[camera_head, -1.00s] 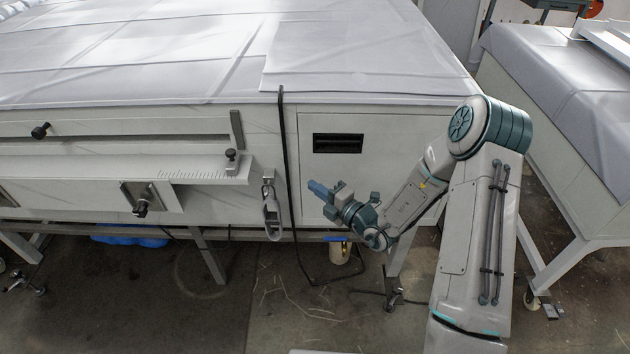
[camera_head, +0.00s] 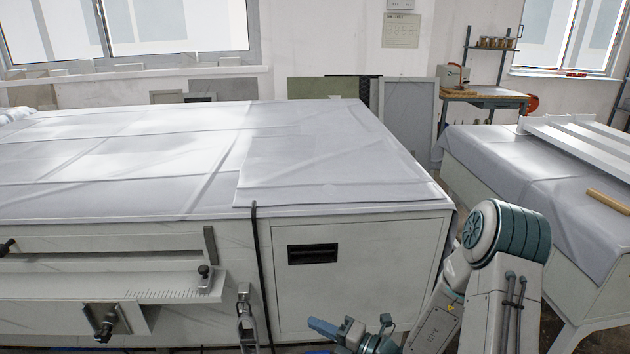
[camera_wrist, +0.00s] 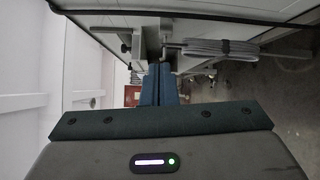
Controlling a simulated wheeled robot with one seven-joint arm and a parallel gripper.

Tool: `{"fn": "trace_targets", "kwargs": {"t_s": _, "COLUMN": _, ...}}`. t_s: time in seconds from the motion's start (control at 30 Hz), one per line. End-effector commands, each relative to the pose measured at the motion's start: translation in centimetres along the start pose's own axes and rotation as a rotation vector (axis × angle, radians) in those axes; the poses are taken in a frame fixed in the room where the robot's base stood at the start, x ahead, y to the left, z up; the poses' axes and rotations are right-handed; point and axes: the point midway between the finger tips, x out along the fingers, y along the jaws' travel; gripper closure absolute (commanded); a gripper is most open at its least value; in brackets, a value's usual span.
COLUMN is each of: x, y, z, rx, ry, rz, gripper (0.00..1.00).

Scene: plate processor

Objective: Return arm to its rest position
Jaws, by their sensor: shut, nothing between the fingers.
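My gripper (camera_head: 318,326) shows at the bottom of the head view, in front of the plate processor's front panel (camera_head: 362,258). Its blue fingers point left and are shut with nothing between them. In the wrist view the two blue fingers (camera_wrist: 158,84) lie side by side, pressed together. My arm is bent, with its elbow at the lower right of the head view. The lower part of the arm is cut off by the frame's bottom edge.
The large plate processor has a grey-white covered top (camera_head: 130,150). A dark handle (camera_head: 312,254), a black cable (camera_head: 260,270) and a hanging metal clasp (camera_head: 246,315) are on its front. A second covered table (camera_head: 520,170) stands at right, beyond a narrow gap.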

Motion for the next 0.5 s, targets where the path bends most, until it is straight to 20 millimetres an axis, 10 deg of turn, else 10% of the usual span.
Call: {"fn": "trace_targets", "kwargs": {"t_s": 0.5, "x": -4.5, "y": 10.6, "z": -9.9, "rx": -1.139, "ry": 0.815, "rz": 0.093, "gripper": 1.00}}
